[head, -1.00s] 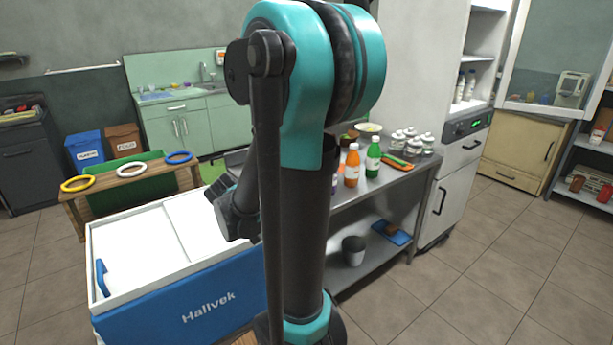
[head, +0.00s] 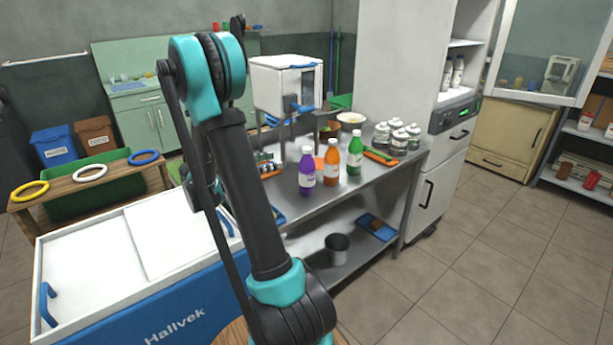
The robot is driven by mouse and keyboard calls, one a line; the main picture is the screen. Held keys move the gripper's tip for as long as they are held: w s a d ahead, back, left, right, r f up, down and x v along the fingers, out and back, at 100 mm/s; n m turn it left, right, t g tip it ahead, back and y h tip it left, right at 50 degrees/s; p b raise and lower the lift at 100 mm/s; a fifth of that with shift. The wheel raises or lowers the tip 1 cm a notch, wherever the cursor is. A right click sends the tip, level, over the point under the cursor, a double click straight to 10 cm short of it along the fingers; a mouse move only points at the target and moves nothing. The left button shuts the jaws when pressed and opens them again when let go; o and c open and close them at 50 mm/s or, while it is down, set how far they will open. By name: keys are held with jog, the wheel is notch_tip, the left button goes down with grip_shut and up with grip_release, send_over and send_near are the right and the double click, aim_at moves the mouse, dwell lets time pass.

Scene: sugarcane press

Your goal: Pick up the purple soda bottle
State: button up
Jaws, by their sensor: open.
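The purple soda bottle (head: 306,173) stands upright on the steel table (head: 352,195), near its front edge. It has a white cap and a pale label. An orange bottle (head: 331,162) stands just right of it, and a green bottle (head: 355,154) stands right of that. The purple bottle is in full view. My arm stands left of it in the picture, with dark far links partly showing behind the near link. My gripper's fingers are hidden behind my own arm, and nothing is seen touching the bottle.
A white press-like machine (head: 285,85) stands behind the bottles. A blue and white chest freezer (head: 150,245) is at left front. The lower shelf holds a metal pot (head: 337,248). Floor at right is clear.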

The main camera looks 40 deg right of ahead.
aim_at(307, 154)
jog(key=d, duration=0.4)
jog(key=s+d, duration=0.1)
jog(key=d, duration=0.8)
jog(key=shift+s+d+f, duration=0.25)
jog(key=shift+d, duration=0.1)
jog(key=shift+c, duration=0.5)
grip_shut()
